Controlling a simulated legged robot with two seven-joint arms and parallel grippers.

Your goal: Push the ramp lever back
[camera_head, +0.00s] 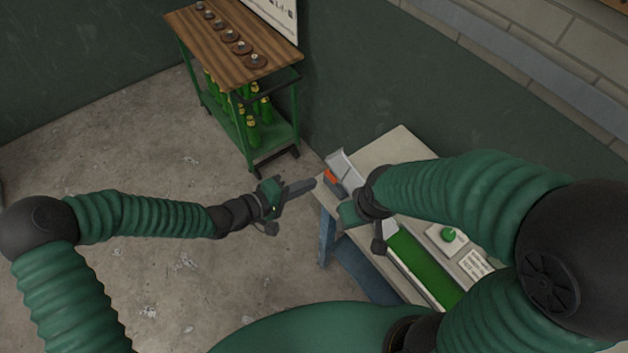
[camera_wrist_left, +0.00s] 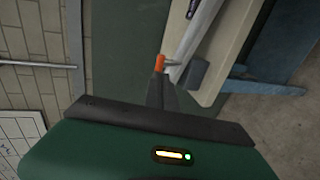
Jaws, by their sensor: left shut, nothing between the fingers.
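The ramp lever shows an orange end (camera_head: 332,177) at the near-left corner of the worktable in the head view. In the left wrist view its orange end (camera_wrist_left: 160,63) sits on a short grey rod beside a dark grey block (camera_wrist_left: 197,73). My left gripper (camera_head: 312,183) is shut and empty, its fingers pointing right at the lever. In the left wrist view its dark fingertips (camera_wrist_left: 160,88) end close to the orange end; I cannot tell whether they touch. My right gripper (camera_head: 349,213) hangs over the table's left end, its fingers hidden.
The worktable (camera_head: 398,147) carries a green turf strip (camera_head: 425,268), a green knob on a white plate (camera_head: 448,235) and a printed card (camera_head: 474,264). A green trolley (camera_head: 265,140) with bottles and several brown discs stands behind. The floor at left is clear.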

